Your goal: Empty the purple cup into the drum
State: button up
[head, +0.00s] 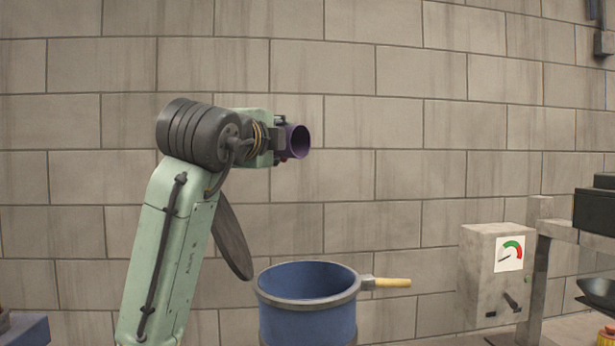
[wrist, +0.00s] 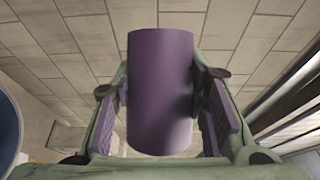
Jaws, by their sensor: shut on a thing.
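The purple cup (head: 298,142) is held high in the head view, tipped onto its side with its open mouth facing right and towards the camera. My gripper (head: 279,141) is shut on it. In the wrist view the cup (wrist: 160,92) sits between the two finger pads of my gripper (wrist: 161,105). Its inside looks dark in the head view, and I cannot tell whether anything is in it. The blue drum (head: 307,318) with a grey rim stands below the cup, its open top up. The cup is well above the drum and apart from it. The drum's bottom is hidden.
A yellow-handled bar (head: 392,282) sticks out from the drum's right side. A grey box with a dial (head: 495,268) stands farther right, beside a metal frame (head: 541,265) and a dark pan (head: 598,290). A block wall is behind. The air between cup and drum is clear.

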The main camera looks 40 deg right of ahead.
aim_at(287, 128)
jog(key=shift+s+d+r+m+t+h, duration=0.15)
jog(key=shift+s+r+m+h, duration=0.15)
jog(key=shift+m, duration=0.5)
jog(key=shift+s+r+m+t+h, duration=0.2)
jog(key=shift+r+m, duration=0.1)
jog(key=shift+m, duration=0.5)
jog(key=shift+s+r+m+h, duration=0.2)
jog(key=shift+s+m+h, duration=0.1)
jog(key=shift+m, duration=0.3)
jog(key=shift+s+d+r+m+h, duration=0.1)
jog(key=shift+s+r+m+h, duration=0.15)
jog(key=shift+m, duration=0.65)
jog(key=shift+s+d+r+m+h, duration=0.15)
jog(key=shift+s+m+h, duration=0.2)
jog(key=shift+m, duration=0.55)
